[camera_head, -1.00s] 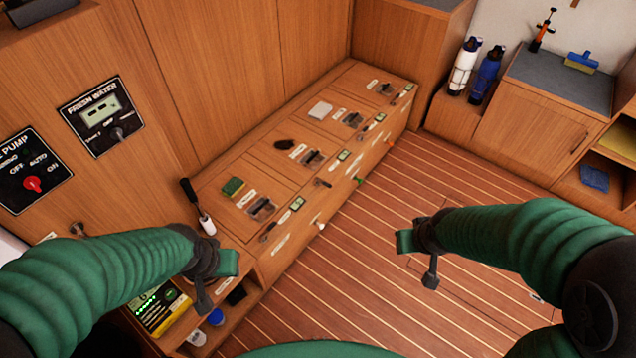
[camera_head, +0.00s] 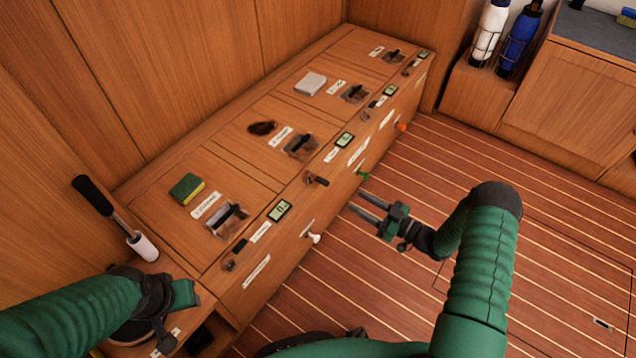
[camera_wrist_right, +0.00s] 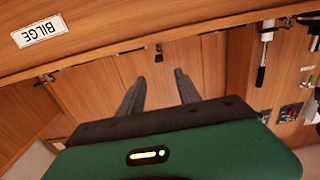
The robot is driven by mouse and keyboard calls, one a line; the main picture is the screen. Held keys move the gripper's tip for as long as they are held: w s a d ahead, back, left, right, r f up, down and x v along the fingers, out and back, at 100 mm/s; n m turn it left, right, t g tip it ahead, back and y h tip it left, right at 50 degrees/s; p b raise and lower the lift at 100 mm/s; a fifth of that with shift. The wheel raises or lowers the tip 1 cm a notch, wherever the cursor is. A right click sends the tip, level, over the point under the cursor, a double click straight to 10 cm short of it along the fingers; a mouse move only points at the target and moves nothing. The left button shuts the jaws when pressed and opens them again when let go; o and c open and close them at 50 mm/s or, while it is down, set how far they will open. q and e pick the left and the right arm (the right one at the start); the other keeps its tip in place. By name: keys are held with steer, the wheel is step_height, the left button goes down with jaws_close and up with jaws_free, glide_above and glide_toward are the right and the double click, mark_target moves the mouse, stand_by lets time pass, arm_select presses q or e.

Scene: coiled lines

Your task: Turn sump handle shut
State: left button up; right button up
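Several small lever handles sit along the front edge of the long wooden locker top, each beside a small green display. One is the black-gripped lever (camera_head: 236,252) nearest me; another is the lever (camera_head: 316,180) further along. Their labels are too small to read, so I cannot tell which is the sump handle. My right gripper (camera_head: 356,200) is open and empty, its two fingers pointing left toward the locker front, over the floor side. The fingers also show apart in the right wrist view (camera_wrist_right: 158,82). My left gripper (camera_head: 165,308) is low at the left, its fingers not clear.
A white knob (camera_head: 314,238), a green knob (camera_head: 362,175) and an orange knob (camera_head: 402,127) stick out of the locker front. A BILGE label (camera_wrist_right: 39,32) shows upside down. The striped floor (camera_head: 330,290) is clear.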

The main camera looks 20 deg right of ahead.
mark_target(323, 180)
steer(key=b+x, duration=0.1)
steer(key=x, duration=0.3)
steer(key=b+x, duration=0.2)
steer(key=x, duration=0.3)
steer(key=b+x, duration=0.2)
steer(key=x, duration=0.2)
steer(key=shift+w+f, duration=0.3)
steer(key=shift+f, duration=0.05)
steer(key=shift+w+a+r, duration=0.15)
steer(key=shift+w+a, duration=0.1)
steer(key=shift+a, duration=0.05)
jaws_close()
steer(key=shift+d, duration=0.1)
